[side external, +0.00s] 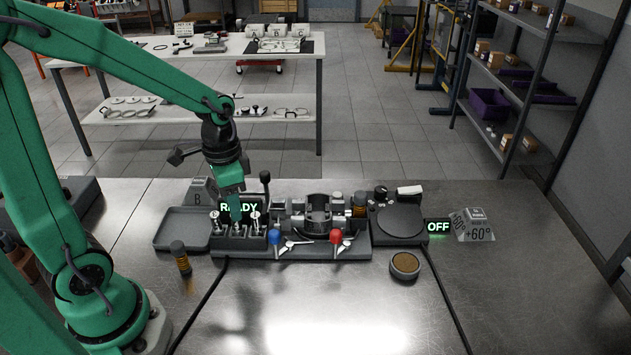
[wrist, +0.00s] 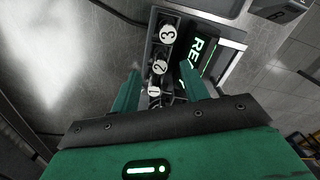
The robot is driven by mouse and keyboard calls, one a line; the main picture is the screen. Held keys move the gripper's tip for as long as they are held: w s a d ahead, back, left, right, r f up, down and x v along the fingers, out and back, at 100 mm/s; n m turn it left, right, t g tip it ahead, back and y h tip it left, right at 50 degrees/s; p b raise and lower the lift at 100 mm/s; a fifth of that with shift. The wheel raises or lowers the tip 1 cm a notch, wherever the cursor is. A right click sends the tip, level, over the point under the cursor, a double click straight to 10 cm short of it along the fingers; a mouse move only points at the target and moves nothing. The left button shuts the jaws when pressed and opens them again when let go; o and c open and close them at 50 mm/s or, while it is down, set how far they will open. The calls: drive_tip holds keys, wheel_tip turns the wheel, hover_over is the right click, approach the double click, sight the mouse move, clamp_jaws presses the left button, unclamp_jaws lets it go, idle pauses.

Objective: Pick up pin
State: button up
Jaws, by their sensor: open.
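My gripper (side external: 236,208) points down over the left end of the dark fixture, just at the READY display. In the wrist view, its two green fingers (wrist: 160,88) are apart, with the numbered white discs, 1, 2 (wrist: 160,67) and 3 (wrist: 168,34), between and beyond them. In the side view, silver upright pieces (side external: 214,216) stand in the block (side external: 238,242) under the gripper. I cannot tell which piece is the pin. Disc 1 (wrist: 154,91) lies closest to the fingers, and what is below it is partly hidden by the gripper. Nothing shows held between the fingers.
A tray (side external: 182,228) lies left of the block, and a dark, gold-banded cylinder (side external: 180,257) stands in front. Red (side external: 336,236) and blue (side external: 274,237) knobs, a ring clamp (side external: 318,212) and a round plate (side external: 399,221) are to the right. A round cup (side external: 405,265) stands at front right. The front bench is mostly clear.

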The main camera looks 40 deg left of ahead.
sight(237, 224)
drive_tip(key=shift+f, duration=0.1)
drive_tip(key=shift+w+f, duration=0.1)
drive_tip(key=shift+f, duration=2.4)
drive_tip(key=shift+c, duration=0.3)
clamp_jaws()
